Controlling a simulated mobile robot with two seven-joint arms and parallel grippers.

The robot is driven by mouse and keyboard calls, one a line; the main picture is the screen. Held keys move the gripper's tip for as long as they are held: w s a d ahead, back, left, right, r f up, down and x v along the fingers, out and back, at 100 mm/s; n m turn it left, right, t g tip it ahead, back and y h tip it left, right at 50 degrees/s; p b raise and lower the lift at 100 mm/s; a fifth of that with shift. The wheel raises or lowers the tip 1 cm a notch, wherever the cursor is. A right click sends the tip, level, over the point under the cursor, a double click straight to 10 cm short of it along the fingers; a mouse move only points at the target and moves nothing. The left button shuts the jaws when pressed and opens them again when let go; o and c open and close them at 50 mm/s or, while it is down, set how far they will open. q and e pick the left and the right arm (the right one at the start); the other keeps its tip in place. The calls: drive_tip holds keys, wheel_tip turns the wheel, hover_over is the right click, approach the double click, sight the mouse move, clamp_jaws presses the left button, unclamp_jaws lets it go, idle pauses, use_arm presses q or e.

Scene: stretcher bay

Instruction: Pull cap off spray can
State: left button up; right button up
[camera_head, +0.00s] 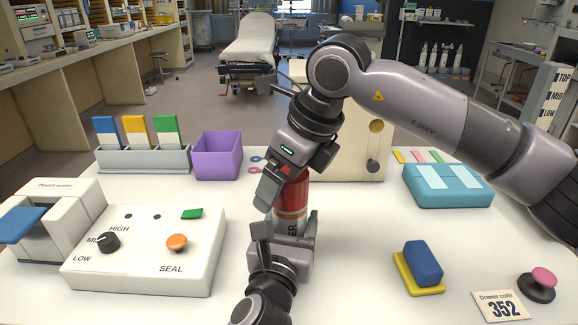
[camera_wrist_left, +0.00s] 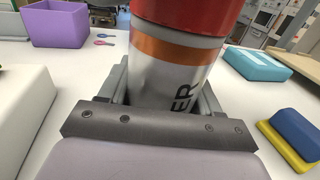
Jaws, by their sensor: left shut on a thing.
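The spray can (camera_head: 291,198) stands upright in the middle of the white table. It has a red upper part, an orange band and a silver lower part with dark letters; it also shows in the left wrist view (camera_wrist_left: 180,52). My left gripper (camera_head: 283,234) is shut on the can's lower part from the near side, and its jaws flank the can in the left wrist view (camera_wrist_left: 160,92). My right gripper (camera_head: 287,182) comes down from the upper right at the can's top. It hides the top, so I cannot tell the cap from the can or whether its jaws grip.
A control box (camera_head: 145,255) with knobs and a pouch sealer (camera_head: 50,222) stand at left. A purple bin (camera_head: 217,157) is behind them. A teal case (camera_head: 447,187), a blue block on a yellow one (camera_head: 423,264) and a drawer-code card (camera_head: 502,306) lie at right. A beige box (camera_head: 350,150) stands behind the can.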

drive_tip(key=c, duration=1.2)
drive_tip(key=shift+r, duration=0.25)
drive_tip(key=shift+r, duration=0.9)
drive_tip(key=shift+r, duration=2)
use_arm(q)
drive_tip(key=o, duration=1.6)
use_arm(e)
drive_tip(key=shift+s, duration=0.1)
